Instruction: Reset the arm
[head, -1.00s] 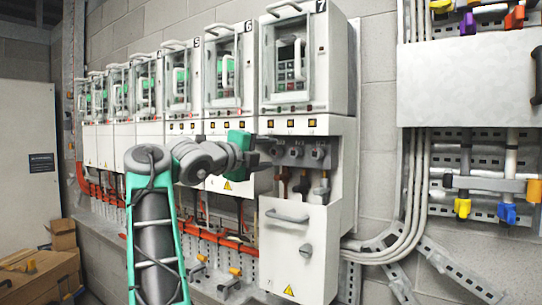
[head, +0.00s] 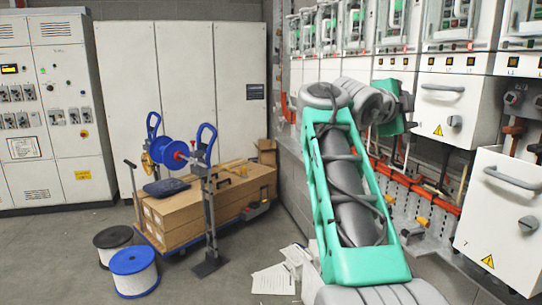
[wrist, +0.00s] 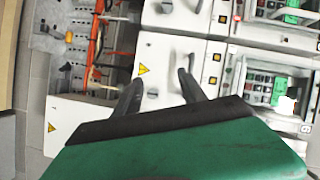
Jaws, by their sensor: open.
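My gripper shows in the wrist view (wrist: 158,84) with its two dark fingers apart and nothing between them. Beyond the fingers are white drive cabinet fronts, tilted in the picture, with yellow warning labels. In the head view my green and grey arm rises from the bottom, bends at the top and reaches right, in front of the row of white drive units (head: 455,95). The green hand shows there, but its fingertips are hard to make out. I see no contact between the gripper and the cabinets.
A white front panel with a handle (head: 510,215) stands out at the right. Orange cables (head: 440,198) run below the drives. Boxes on a cart (head: 200,212), cable spools (head: 134,270) and papers (head: 273,280) lie left of the arm. Grey floor is open in front.

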